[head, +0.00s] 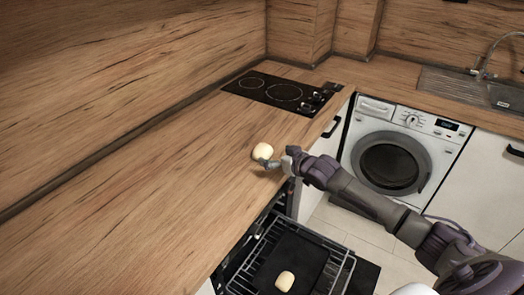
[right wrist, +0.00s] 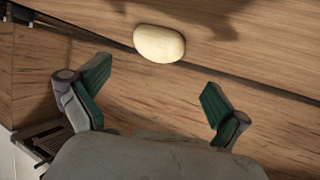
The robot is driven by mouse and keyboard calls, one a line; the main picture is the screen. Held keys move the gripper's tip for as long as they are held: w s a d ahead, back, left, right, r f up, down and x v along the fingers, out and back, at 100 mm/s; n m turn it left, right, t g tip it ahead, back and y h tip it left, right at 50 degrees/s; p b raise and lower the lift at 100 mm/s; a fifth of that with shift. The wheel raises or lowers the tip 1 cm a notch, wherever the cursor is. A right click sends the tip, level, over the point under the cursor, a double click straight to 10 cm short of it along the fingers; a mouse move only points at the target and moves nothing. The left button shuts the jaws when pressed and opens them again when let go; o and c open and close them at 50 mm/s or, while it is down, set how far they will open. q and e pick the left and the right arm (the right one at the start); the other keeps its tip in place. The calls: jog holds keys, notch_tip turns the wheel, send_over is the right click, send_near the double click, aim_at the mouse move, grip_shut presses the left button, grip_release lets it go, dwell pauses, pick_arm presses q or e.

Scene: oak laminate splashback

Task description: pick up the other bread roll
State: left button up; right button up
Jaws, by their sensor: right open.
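A pale bread roll (head: 263,151) lies on the wooden countertop (head: 150,190), near its front edge. It also shows in the right wrist view (right wrist: 159,43), beyond the fingertips. A second bread roll (head: 285,281) lies on the dark tray (head: 298,262) in the open oven. My right gripper (head: 270,163) is at the counter roll, on its near side. In the right wrist view its green-padded fingers (right wrist: 155,90) are spread apart with nothing between them. My left gripper is in neither view.
A black hob (head: 283,92) with pots or knobs at its right is set in the counter farther back. The oven rack (head: 247,270) sticks out below the counter edge. A washing machine (head: 390,160) and a sink (head: 490,92) stand at the right. The counter at left is clear.

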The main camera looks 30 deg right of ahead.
aim_at(267, 153)
jog(key=shift+x, duration=1.2)
jog(key=shift+w+f, duration=0.4)
jog(key=shift+w, duration=0.2)
jog(key=x, duration=0.3)
jog(key=shift+d+f+p, duration=0.15)
jog(key=shift+f+p, duration=0.15)
jog(key=shift+w+f, duration=0.25)
jog(key=shift+w, duration=0.2)
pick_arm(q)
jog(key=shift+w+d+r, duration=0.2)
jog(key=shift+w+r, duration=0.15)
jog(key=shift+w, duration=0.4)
pick_arm(e)
jog(key=shift+c, duration=0.3)
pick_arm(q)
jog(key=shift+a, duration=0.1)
pick_arm(e)
jog(key=c, duration=1)
jog(key=shift+o, duration=0.2)
jog(key=shift+r, duration=0.15)
